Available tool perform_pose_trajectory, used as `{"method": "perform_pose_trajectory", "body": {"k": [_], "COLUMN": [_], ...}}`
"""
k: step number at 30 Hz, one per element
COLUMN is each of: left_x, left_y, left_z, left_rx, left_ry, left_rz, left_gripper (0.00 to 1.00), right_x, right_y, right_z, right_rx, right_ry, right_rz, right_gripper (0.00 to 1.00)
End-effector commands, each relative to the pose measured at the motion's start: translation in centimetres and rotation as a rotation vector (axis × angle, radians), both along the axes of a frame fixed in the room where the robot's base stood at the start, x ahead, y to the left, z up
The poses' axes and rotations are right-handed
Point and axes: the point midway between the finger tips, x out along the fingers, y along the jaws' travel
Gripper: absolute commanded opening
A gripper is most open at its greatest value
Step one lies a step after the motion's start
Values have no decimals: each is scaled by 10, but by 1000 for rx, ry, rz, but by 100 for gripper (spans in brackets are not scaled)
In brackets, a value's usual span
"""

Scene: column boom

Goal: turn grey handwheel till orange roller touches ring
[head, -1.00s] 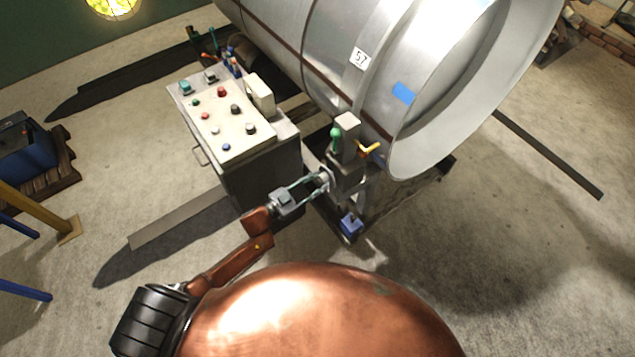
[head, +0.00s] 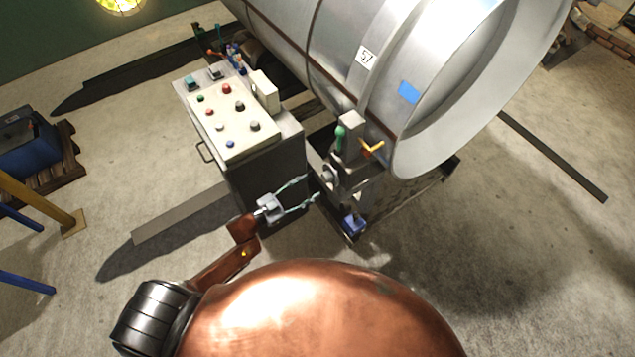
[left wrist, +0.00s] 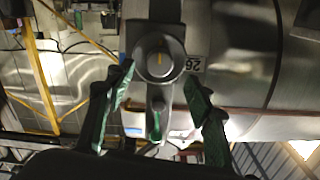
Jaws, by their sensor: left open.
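The grey handwheel (head: 328,176) sits on the near side of the small column stand beside the large metal cylinder. In the left wrist view it is a round grey knob (left wrist: 160,57) with a yellow mark, facing me. My left gripper (head: 311,190) is open and empty, a little short of the handwheel. In the left wrist view its green fingers (left wrist: 159,74) stand on either side of the knob. An orange-yellow part (head: 371,149), seemingly the roller, sits by the ring (head: 408,168) at the cylinder's end; I cannot tell whether they touch. My right gripper is not in view.
A control cabinet (head: 262,185) with several buttons stands left of the column, close to my left arm.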

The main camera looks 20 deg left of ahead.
Motion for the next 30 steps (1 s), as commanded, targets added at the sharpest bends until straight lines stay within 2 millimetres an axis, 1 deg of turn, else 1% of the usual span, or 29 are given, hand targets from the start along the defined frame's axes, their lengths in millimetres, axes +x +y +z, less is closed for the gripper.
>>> {"method": "perform_pose_trajectory", "body": {"k": [1,3,6,10,15,30], "left_x": [-10,-20,-33,-43,-48,-48], "left_y": [7,15,25,34,37,37], "left_z": [-1,-1,0,0,0,0], "left_rx": [1,1,1,1,0,0], "left_ry": [2,2,0,-1,-1,0], "left_rz": [0,-1,-1,0,-1,0], "left_gripper": [48,48,48,48,48,48], "right_x": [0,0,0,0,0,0], "right_y": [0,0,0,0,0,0], "right_z": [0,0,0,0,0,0], "right_rx": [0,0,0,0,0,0], "right_ry": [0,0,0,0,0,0], "right_rz": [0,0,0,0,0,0], "right_gripper": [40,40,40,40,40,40]}}
